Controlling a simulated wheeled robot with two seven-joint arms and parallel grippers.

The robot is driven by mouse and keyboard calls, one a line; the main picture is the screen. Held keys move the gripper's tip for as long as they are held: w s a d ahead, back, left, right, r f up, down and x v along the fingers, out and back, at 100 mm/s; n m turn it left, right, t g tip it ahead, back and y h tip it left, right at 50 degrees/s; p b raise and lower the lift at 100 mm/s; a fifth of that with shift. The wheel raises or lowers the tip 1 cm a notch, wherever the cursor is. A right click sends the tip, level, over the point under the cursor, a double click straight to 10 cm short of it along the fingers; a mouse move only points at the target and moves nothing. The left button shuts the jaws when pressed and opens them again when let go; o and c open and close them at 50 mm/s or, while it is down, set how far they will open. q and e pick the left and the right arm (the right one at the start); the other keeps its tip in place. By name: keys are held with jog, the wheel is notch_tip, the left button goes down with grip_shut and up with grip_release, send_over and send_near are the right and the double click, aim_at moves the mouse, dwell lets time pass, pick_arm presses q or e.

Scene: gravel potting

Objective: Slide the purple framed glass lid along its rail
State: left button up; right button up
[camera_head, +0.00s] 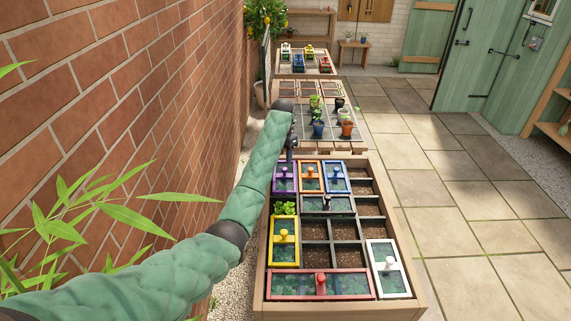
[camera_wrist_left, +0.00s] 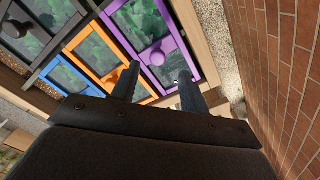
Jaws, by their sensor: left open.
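The purple framed glass lid (camera_head: 285,184) lies at the far left corner of the wooden planter box (camera_head: 412,284). In the left wrist view the purple lid (camera_wrist_left: 184,35) shows its frame, dark glass and a purple knob (camera_wrist_left: 153,57). My left gripper (camera_head: 290,156) is over the far end of this lid. In the left wrist view my left gripper (camera_wrist_left: 157,80) is open, with one finger on each side of the knob in the picture. Whether either finger touches the knob cannot be told. My right gripper is not in view.
Orange (camera_head: 310,187) and blue (camera_head: 336,186) lids sit beside the purple one. A dark-framed lid (camera_head: 328,214), a yellow lid (camera_head: 275,242), a red lid (camera_head: 302,296) and a white lid (camera_head: 400,280) lie nearer. A leafy plant (camera_head: 286,208) sticks up. A brick wall (camera_head: 130,90) stands left.

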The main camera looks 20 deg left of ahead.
aim_at(285, 168)
pick_arm(q)
jog(key=f, duration=0.2)
jog(key=f+p, duration=0.1)
jog(key=f, duration=0.1)
jog(key=shift+w+d, duration=0.25)
jog(key=shift+d, duration=0.15)
jog(key=shift+f, duration=0.45)
jog(key=shift+s+a+f, duration=0.15)
jog(key=shift+a+f, duration=0.05)
jog(key=shift+f, duration=0.2)
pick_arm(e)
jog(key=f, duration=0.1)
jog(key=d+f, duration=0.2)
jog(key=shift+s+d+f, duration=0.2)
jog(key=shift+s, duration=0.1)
pick_arm(q)
jog(key=shift+d, duration=0.1)
grip_shut()
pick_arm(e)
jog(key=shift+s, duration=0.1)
